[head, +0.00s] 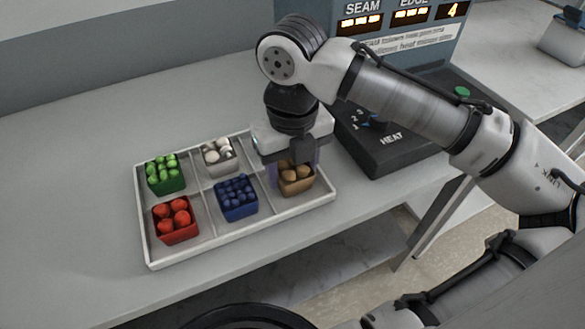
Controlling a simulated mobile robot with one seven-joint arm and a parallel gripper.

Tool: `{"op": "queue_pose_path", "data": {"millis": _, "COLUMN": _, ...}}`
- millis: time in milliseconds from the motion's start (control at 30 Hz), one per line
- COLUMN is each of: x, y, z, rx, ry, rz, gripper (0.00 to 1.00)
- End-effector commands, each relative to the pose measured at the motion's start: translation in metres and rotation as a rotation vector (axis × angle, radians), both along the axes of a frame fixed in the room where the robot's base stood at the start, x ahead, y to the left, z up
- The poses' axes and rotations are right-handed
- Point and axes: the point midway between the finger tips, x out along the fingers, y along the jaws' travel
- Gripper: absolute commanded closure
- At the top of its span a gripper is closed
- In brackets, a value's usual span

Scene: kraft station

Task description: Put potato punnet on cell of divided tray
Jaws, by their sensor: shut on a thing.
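The potato punnet (296,186), brown with several tan potatoes, is at the right end of the white divided tray (206,245). My gripper (293,164) points down over it and is shut on it, hiding its back part. The punnet appears upright in or just above the front right cell. I cannot tell whether its base touches the tray floor. The back right cell is mostly hidden behind my gripper.
Other cells hold a green punnet (166,182), a white punnet (220,164), a red punnet (175,234) and a blue punnet (237,209). A dark heat-sealing machine (390,150) stands right of the tray. The bench (70,165) is clear on the left.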

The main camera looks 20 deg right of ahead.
Motion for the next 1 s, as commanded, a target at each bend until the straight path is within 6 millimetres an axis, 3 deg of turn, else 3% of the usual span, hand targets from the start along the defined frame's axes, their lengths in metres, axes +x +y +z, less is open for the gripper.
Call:
{"op": "queue_pose_path", "data": {"millis": 467, "x": 0.000, "y": 0.000, "z": -0.011, "rx": 0.001, "ry": -0.001, "rz": 0.001, "gripper": 0.73}}
{"op": "queue_pose_path", "data": {"millis": 500, "x": 0.000, "y": 0.000, "z": -0.010, "rx": 0.000, "ry": -0.001, "rz": 0.000, "gripper": 0.42}}
{"op": "queue_pose_path", "data": {"millis": 533, "x": 0.000, "y": 0.000, "z": -0.010, "rx": -0.001, "ry": -0.001, "rz": 0.000, "gripper": 0.39}}
{"op": "queue_pose_path", "data": {"millis": 867, "x": 0.000, "y": 0.000, "z": -0.008, "rx": -0.001, "ry": 0.000, "rz": 0.000, "gripper": 0.39}}
{"op": "queue_pose_path", "data": {"millis": 1000, "x": 0.001, "y": 0.001, "z": 0.006, "rx": 0.002, "ry": -0.003, "rz": 0.001, "gripper": 0.39}}
